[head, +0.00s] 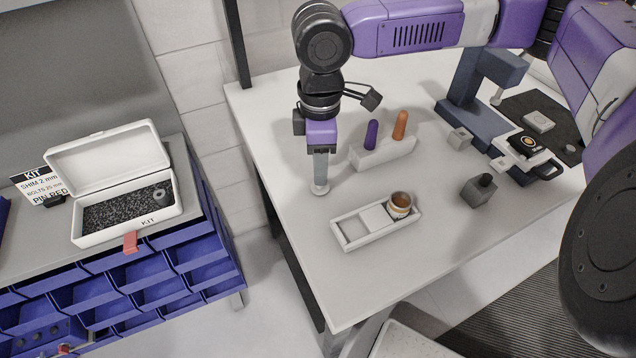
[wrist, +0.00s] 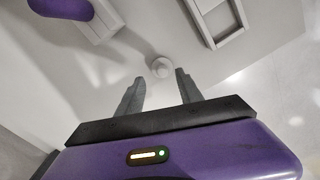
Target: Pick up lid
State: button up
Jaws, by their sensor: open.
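A small pale round piece, which looks like the lid (head: 320,190), lies on the white table below my gripper (head: 320,180). In the wrist view the round piece (wrist: 160,67) shows just beyond and between the fingertips of my gripper (wrist: 160,76). The fingers are open, apart and empty. They point down at the piece; whether they touch it I cannot tell. A small open jar (head: 400,205) with brown contents stands at the right end of a white tray (head: 349,244).
A white holder (head: 384,153) with a purple and an orange peg stands close to the right of my gripper. A dark grey block (head: 478,191) stands further right. An open white kit box (head: 128,226) sits on a separate bench at left. The table's front is clear.

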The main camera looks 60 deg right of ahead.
notch_tip(320, 180, down, 4)
jog(key=shift+s+a+f, duration=0.1)
jog(key=shift+s+a, duration=0.05)
jog(key=shift+c, duration=0.4)
grip_shut()
